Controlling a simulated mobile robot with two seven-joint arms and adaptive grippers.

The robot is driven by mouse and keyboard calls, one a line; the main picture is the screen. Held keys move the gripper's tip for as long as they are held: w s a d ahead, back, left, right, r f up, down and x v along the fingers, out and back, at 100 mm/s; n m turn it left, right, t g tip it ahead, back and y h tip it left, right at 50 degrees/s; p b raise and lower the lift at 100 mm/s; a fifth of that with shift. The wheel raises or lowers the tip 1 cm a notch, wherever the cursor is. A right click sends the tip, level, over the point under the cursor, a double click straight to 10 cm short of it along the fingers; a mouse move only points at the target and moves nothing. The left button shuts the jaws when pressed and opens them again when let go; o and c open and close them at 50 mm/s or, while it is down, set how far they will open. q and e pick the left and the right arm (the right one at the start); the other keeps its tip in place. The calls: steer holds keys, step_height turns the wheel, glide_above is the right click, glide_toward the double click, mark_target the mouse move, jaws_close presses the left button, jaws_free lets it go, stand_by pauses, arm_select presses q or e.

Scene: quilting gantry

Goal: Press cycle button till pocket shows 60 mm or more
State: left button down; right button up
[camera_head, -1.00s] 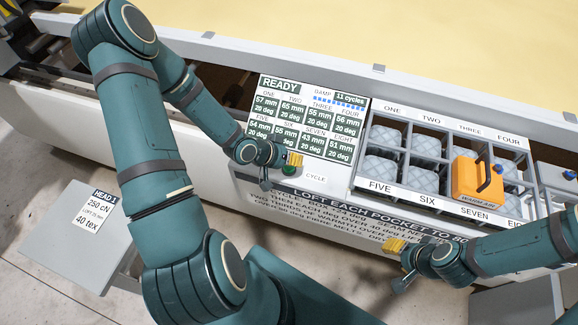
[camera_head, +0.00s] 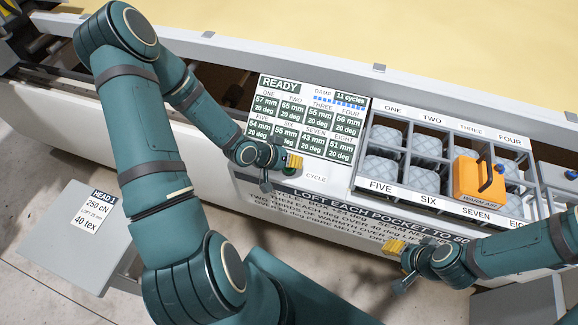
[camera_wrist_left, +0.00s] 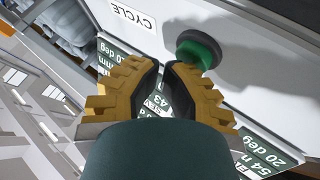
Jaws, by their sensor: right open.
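The cycle button (camera_wrist_left: 200,50) is a round green cap beside the CYCLE label (camera_wrist_left: 133,16); in the head view the button (camera_head: 290,173) is partly hidden by my left gripper. My left gripper (camera_head: 294,161) has its yellow fingers close together and empty, right by the button; contact cannot be told. The display panel (camera_head: 305,118) shows READY and 11 cycles, with ONE at 57 mm, TWO at 65 mm, FOUR at 56 mm, FIVE at 54 mm, SEVEN at 43 mm and EIGHT at 51 mm. My right gripper (camera_head: 394,246) is open and empty before the panel's front.
A divided rack (camera_head: 355,182) holds pale quilted pockets under number labels. An orange WARM AIR unit (camera_head: 468,184) stands on the rack's right part, over SEVEN. A grey HEAD 1 stand (camera_head: 60,240) is at lower left. Yellow fabric (camera_head: 300,30) spreads behind the rail.

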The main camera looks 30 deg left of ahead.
arm_select(q)
steer(key=shift+f, duration=0.3)
steer(key=shift+r, duration=0.1)
stand_by(0.5)
steer(key=shift+r+p, duration=0.7)
steer(key=shift+r, duration=0.25)
step_height(320, 180, up, 5)
steer(key=p, duration=0.4)
steer(key=shift+p, duration=0.3)
stand_by(1.1)
